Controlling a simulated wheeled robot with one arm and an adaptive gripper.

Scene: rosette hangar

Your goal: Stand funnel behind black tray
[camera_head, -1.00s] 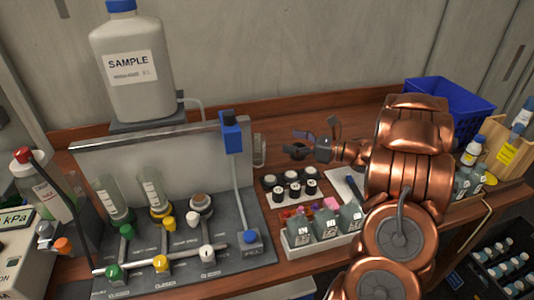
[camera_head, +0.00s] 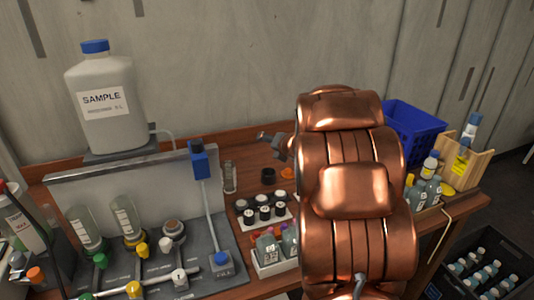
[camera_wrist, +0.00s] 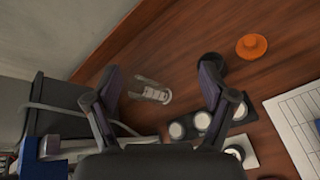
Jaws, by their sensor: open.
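In the wrist view an orange round piece with a raised middle (camera_wrist: 252,46) stands on the wood, right of my gripper. It looks like a funnel standing mouth down. It also shows in the head view (camera_head: 288,173), close beside my arm. A black holder (camera_wrist: 221,126) with white round tops lies below it in the wrist view; it may be the black tray. It also shows in the head view (camera_head: 253,203). My gripper (camera_wrist: 158,82) is open and empty above the bench, its fingers spread. In the head view my arm hides most of it.
A black cup (camera_wrist: 212,68) stands between holder and orange piece. A clear glass vessel (camera_wrist: 152,93) shows between my fingers. The panel with the sample bottle (camera_head: 104,105) stands left. A blue basket (camera_head: 412,130) and wooden box (camera_head: 466,165) stand right.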

